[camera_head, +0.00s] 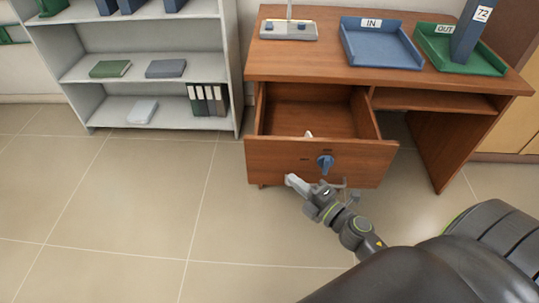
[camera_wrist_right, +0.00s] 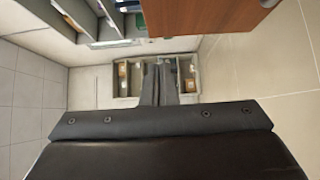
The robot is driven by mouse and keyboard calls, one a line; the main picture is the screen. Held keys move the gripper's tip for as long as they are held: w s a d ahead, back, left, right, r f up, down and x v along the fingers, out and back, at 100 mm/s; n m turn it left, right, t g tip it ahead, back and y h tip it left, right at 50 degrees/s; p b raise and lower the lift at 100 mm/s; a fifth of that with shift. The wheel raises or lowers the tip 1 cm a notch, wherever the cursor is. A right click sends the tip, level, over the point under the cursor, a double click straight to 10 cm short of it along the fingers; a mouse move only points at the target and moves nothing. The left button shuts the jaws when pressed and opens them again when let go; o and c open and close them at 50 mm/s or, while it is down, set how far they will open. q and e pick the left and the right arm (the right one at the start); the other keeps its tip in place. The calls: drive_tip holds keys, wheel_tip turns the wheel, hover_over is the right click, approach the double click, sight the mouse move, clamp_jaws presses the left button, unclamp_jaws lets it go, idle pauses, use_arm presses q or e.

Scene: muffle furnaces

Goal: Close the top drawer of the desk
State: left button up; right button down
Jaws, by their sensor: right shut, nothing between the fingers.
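The wooden desk (camera_head: 330,68) stands at the upper right of the head view. Its top drawer (camera_head: 275,160) is pulled well out, and its open inside shows mostly bare brown wood. A blue knob (camera_head: 325,162) sits on the drawer front. My right gripper (camera_head: 297,184) is in front of the drawer front, low and left of the knob. Its fingers are together and empty in the right wrist view (camera_wrist_right: 158,84). A brown wooden panel (camera_wrist_right: 205,14) shows at the top of that view, apart from the fingers. My left gripper is out of view.
A blue IN tray (camera_head: 380,48), a green OUT tray (camera_head: 450,58) and a grey stand (camera_head: 289,31) are on the desktop. A grey shelf unit (camera_head: 150,65) with books and binders stands left of the desk. Tiled floor (camera_head: 130,200) in front is clear.

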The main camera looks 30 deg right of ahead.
drive_tip(key=p, duration=0.2)
approach(266, 146)
drive_tip(key=w+a, duration=0.3)
drive_tip(key=a, duration=0.1)
drive_tip(key=shift+w+d+b, duration=0.6)
drive_tip(key=shift+w+d, duration=0.15)
drive_tip(key=shift+w, duration=0.1)
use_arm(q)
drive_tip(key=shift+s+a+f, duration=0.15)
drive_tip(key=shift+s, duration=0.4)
use_arm(e)
drive_tip(key=shift+w+d, duration=0.35)
drive_tip(key=shift+w, duration=0.15)
